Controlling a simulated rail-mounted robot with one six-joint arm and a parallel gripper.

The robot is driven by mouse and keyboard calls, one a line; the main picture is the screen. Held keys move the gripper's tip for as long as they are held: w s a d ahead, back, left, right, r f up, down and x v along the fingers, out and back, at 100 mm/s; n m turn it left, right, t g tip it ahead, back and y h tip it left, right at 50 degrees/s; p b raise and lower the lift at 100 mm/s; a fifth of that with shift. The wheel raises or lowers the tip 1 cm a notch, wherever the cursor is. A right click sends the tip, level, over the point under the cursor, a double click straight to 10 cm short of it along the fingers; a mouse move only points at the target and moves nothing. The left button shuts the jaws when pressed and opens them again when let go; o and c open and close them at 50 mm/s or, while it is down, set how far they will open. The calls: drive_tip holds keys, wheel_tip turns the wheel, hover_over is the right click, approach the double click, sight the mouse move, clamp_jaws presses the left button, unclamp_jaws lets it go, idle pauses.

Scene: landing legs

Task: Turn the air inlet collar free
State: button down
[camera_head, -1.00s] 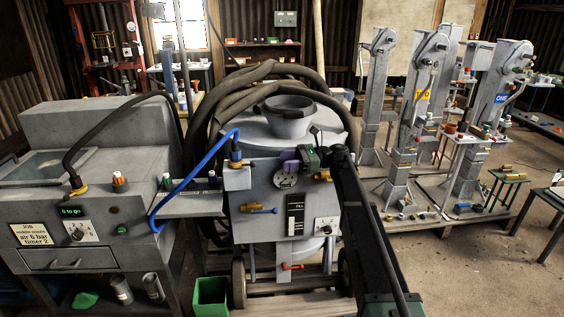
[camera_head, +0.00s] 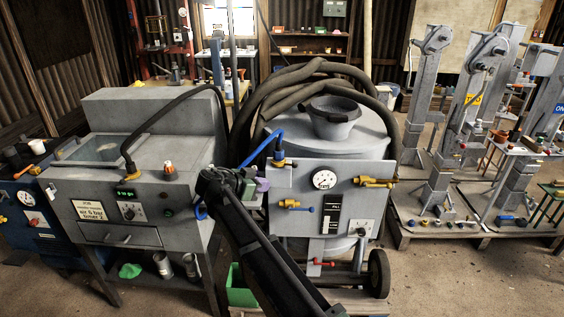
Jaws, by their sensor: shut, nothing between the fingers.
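The air inlet collar looks to be the brass ring (camera_head: 279,163) at the lower end of a dark fitting on the grey blast pot's (camera_head: 300,228) upper left block. A blue hose (camera_head: 262,141) joins the fitting's top and curves down left behind my arm. My gripper (camera_head: 262,186) is shut and empty, to the lower left of the collar in the picture and apart from it. Purple shows at its tip. My dark arm hides part of the shelf between the pot and the cabinet, and the lower end of the blue hose.
A grey cabinet (camera_head: 135,170) with a drawer and display stands left. The pot carries a gauge (camera_head: 324,180), brass valves (camera_head: 372,182), a blue-handled valve (camera_head: 290,204) and a red lever (camera_head: 320,262). A green bin (camera_head: 240,290) stands below. Landing legs (camera_head: 425,120) stand right.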

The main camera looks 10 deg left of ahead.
sight(293, 166)
drive_tip(key=s+a+r+t+h, duration=0.1)
drive_tip(key=s+a+r+t, duration=0.1)
drive_tip(key=a+r+t, duration=0.15)
drive_tip(key=shift+n+g, duration=0.4)
drive_tip(key=shift+g, duration=0.05)
drive_tip(key=b+x, duration=0.1)
drive_tip(key=x, duration=0.8)
drive_tip(key=r+b+x, duration=0.1)
drive_tip(key=x, duration=0.4)
drive_tip(key=shift+w+d+f+b, duration=0.1)
drive_tip(key=shift+d+b, duration=0.2)
drive_tip(key=shift+b, duration=0.05)
